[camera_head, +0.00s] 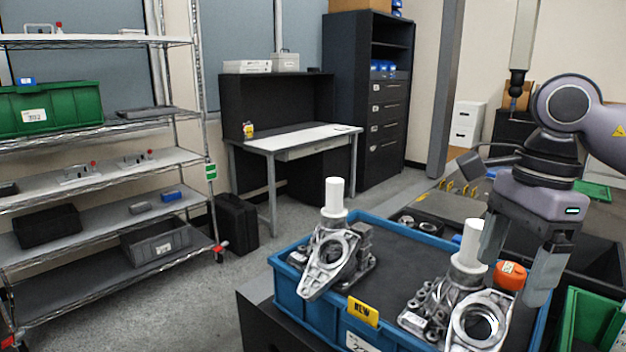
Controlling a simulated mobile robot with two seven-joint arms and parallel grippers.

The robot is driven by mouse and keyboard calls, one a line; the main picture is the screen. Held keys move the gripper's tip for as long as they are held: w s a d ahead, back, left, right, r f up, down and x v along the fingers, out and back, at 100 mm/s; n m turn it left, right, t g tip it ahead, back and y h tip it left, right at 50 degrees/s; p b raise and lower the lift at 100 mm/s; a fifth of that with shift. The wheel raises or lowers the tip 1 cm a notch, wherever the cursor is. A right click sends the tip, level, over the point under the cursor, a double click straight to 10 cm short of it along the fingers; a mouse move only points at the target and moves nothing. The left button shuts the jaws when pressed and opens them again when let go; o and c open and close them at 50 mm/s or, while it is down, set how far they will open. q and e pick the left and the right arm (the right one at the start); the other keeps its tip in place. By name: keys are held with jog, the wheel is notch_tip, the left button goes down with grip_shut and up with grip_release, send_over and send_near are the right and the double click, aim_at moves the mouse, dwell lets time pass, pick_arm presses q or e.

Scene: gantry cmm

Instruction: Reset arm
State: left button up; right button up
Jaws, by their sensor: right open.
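My right arm comes in from the right side of the head view. A second metal casting (328,263) with a white cylinder stands at the tray's left end. An orange object (510,275) sits behind the near casting, close to the fingers. My left gripper is not in view.
A yellow label (363,312) is on the tray's front. A green bin (592,322) stands at the lower right. A wire shelf (100,210) with bins is at the left, a desk (300,138) and dark cabinet (368,110) behind. Grey floor is open between shelf and tray.

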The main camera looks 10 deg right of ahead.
jog(key=a+f+m+t+y, duration=0.1)
jog(key=a+f+m+y, duration=0.2)
jog(key=a+m+y, duration=0.65)
jog(key=a+f+m+t+y, duration=0.15)
jog(key=a+m+y, duration=0.35)
jog(key=a+y, duration=0.95)
jog(key=w+d+f+m+t+h+p, duration=0.1)
jog(key=w+d+f+m+t+h, duration=0.15)
jog(key=f+m+t+h, duration=0.8)
jog(key=w+d+f+m+t+h, duration=0.25)
jog(key=f+m+t+h, duration=0.2)
jog(key=m, duration=1.05)
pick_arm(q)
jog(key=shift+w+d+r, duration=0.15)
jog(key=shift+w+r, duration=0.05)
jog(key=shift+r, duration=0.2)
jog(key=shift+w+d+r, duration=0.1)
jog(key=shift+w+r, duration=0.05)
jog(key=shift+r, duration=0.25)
pick_arm(e)
jog(key=s+d+f+m+g+h, duration=0.3)
jog(key=s+f, duration=0.4)
jog(key=f, duration=0.4)
jog(key=s+d+f+m+g+h, duration=0.4)
jog(key=s+f+m, duration=0.4)
jog(key=f, duration=0.3)
jog(key=shift+d+h, duration=0.5)
jog(key=shift+d, duration=0.7)
jog(key=shift+r, duration=0.1)
